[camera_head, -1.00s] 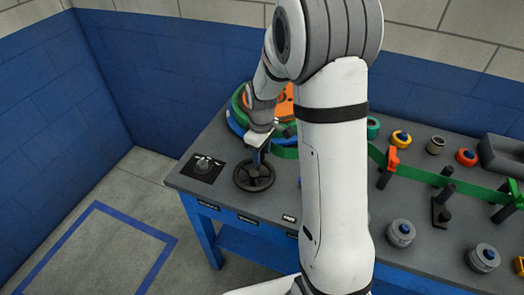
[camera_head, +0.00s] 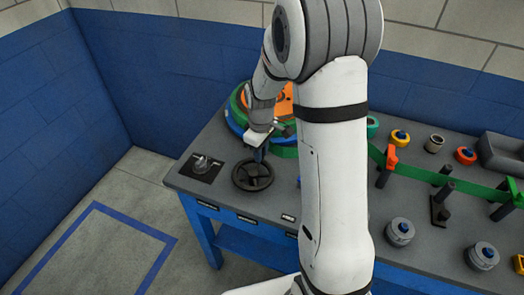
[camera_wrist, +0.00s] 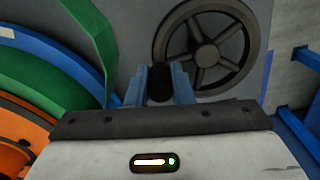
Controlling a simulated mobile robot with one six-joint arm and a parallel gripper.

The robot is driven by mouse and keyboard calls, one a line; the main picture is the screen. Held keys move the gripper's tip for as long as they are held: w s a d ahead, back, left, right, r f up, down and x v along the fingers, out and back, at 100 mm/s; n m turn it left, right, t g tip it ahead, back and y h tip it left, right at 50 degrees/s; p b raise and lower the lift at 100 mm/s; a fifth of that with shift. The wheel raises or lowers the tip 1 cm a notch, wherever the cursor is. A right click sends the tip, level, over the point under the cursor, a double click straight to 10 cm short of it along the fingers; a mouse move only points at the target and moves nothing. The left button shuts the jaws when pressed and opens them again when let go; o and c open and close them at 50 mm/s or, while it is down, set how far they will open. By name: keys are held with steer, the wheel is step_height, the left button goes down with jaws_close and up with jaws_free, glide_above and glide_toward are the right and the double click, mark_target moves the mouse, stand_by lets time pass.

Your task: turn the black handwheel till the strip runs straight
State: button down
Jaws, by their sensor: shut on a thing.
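The black handwheel (camera_head: 237,180) lies flat near the bench's front left edge, and its spoked rim shows in the wrist view (camera_wrist: 257,45). My gripper (camera_head: 260,156) is at the wheel's far side. In the wrist view its blue fingers (camera_wrist: 160,84) are shut on the wheel's dark knob (camera_wrist: 159,82). The green strip (camera_head: 418,173) runs from the coil at left, behind my arm, past an orange piece (camera_head: 391,158) and black posts to the right. It also shows in the wrist view (camera_wrist: 95,32). My arm hides its middle, so I cannot tell whether it is straight throughout.
Blue, green and orange discs (camera_head: 236,120) stand behind my gripper. A black plate with a small knob (camera_head: 201,166) is left of the wheel. Several rollers, one grey (camera_head: 400,232), and a grey bin (camera_head: 503,155) occupy the right side. Floor left of the bench is clear.

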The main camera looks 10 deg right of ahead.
mark_target(271, 170)
steer(key=shift+s, duration=0.1)
steer(key=m, duration=0.1)
steer(key=s+d+m+b, duration=0.1)
steer(key=m, duration=0.1)
steer(key=shift+f, duration=0.1)
steer(key=m, duration=0.1)
steer(key=s+m+b, duration=0.1)
steer(key=shift+d+m, duration=0.3)
steer(key=shift+m, duration=0.1)
steer(key=shift+s+d+m+b, duration=0.15)
steer(key=shift+s+m, duration=0.25)
steer(key=shift+m, duration=0.4)
steer(key=shift+s+m+b, duration=0.2)
steer(key=shift+s+m, duration=0.25)
steer(key=shift+m, duration=0.35)
steer(key=shift+s+d+m+b, duration=0.15)
steer(key=shift+s+m, duration=0.25)
steer(key=shift+m, duration=0.4)
steer(key=shift+a, duration=0.1)
steer(key=c, duration=1.3)
jaws_free()
